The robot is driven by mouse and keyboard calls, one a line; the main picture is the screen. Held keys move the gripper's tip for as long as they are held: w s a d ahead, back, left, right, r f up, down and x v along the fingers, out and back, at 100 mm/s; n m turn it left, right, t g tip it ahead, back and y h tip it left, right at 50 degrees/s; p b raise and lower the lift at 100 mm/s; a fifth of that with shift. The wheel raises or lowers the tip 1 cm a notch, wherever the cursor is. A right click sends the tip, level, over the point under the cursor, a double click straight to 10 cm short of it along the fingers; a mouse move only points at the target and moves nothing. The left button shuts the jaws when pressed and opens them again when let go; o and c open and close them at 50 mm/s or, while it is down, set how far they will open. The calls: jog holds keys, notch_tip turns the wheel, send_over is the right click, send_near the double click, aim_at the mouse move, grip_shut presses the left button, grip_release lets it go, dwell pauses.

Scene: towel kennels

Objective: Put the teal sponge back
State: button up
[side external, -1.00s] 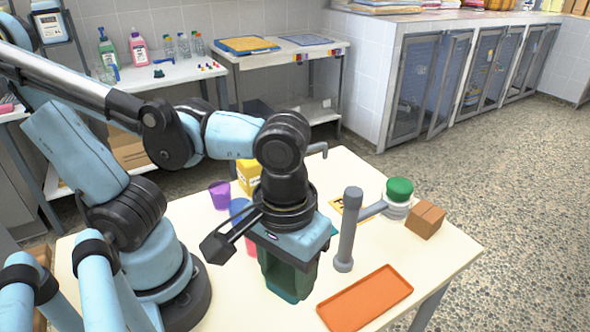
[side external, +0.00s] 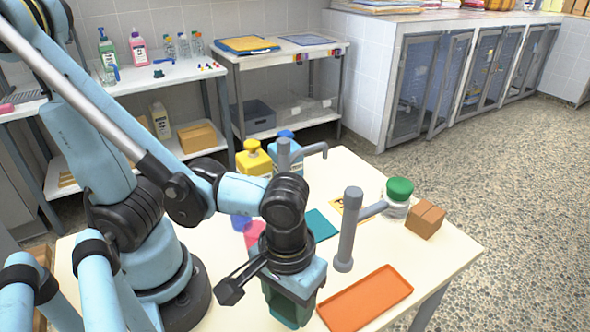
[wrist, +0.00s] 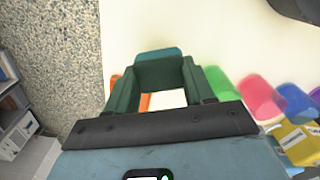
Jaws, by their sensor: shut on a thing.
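My gripper (wrist: 158,75) is shut on the teal sponge (wrist: 158,54), which spans between the green fingertips in the wrist view. In the side view my gripper (side external: 290,308) hangs low over the front of the table, just left of the orange tray (side external: 366,298). The sponge is mostly hidden there, and I cannot tell whether it touches the table. A flat teal piece (side external: 321,226) lies on the table behind my gripper, left of the grey post.
A grey post (side external: 347,230) stands beside the tray. A green-lidded jar (side external: 398,195) and a brown box (side external: 426,219) are to its right. Pink (wrist: 262,97), blue (wrist: 297,103) and green (wrist: 220,82) cups stand close by, with a yellow bottle (side external: 253,160) behind.

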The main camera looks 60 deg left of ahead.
aim_at(288, 304)
jog(key=shift+f, duration=1.55)
jog(key=shift+f, duration=0.15)
jog(key=o, duration=1.1)
jog(key=shift+r, duration=6.2)
jog(key=w+a+m+t, duration=0.1)
jog(key=w+a+t, duration=0.1)
jog(key=w+a, duration=0.2)
jog(key=w+a+m+t, duration=0.2)
jog(key=w+a, duration=0.2)
jog(key=a, duration=0.1)
jog(key=w+a+m+t, duration=0.1)
jog(key=w+a+t, duration=0.2)
jog(key=w+a, duration=0.1)
jog(key=shift+w+a+r+m, duration=0.15)
jog(key=shift+a, duration=0.25)
jog(key=shift+w+a+r+m, duration=0.1)
jog(key=shift+a+r+m, duration=0.05)
jog(key=shift+a, duration=0.25)
